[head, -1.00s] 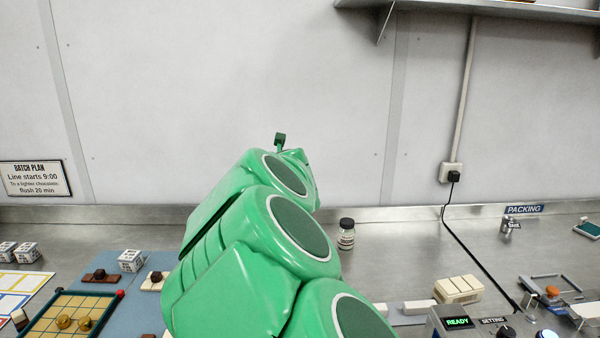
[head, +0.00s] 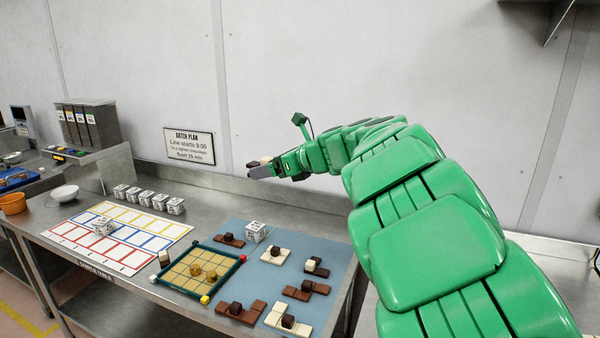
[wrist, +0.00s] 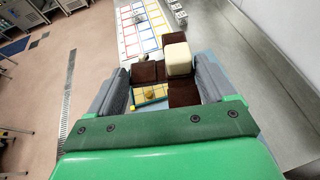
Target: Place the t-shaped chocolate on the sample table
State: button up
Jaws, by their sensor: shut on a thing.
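The held chocolate (wrist: 184,91) is dark brown, made of square blocks in what looks like a T, with a cream cube on top, in the wrist view. My gripper (wrist: 160,88) is shut on it, one grey finger on each side. In the head view, my gripper (head: 259,170) holds the chocolate (head: 254,163) high, in front of the back wall and above the far side of the sample table (head: 211,222). The table is steel with a label on its front edge. The chocolate's underside is hidden.
On the table are a blue mat (head: 335,262) with several brown and cream chocolates, a green-framed tray (head: 240,258), a coloured grid sheet (head: 60,238), white dice (head: 160,201), a white bowl (head: 65,193) and an orange pot (head: 13,203). Bare steel lies behind the tray.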

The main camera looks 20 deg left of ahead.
aim_at(262, 288)
jog(key=shift+s+a+r+n+g, duration=0.5)
jog(key=shift+s+a+g, duration=0.1)
jog(key=shift+s+a, duration=0.2)
jog(key=shift+s+a+r+n+g, duration=0.5)
jog(key=shift+s+a+g, duration=0.1)
jog(key=shift+s+a, duration=0.2)
notch_tip(262, 288, down, 36)
jog(key=shift+f, duration=0.15)
jog(key=shift+f, duration=0.45)
dwell(0.8)
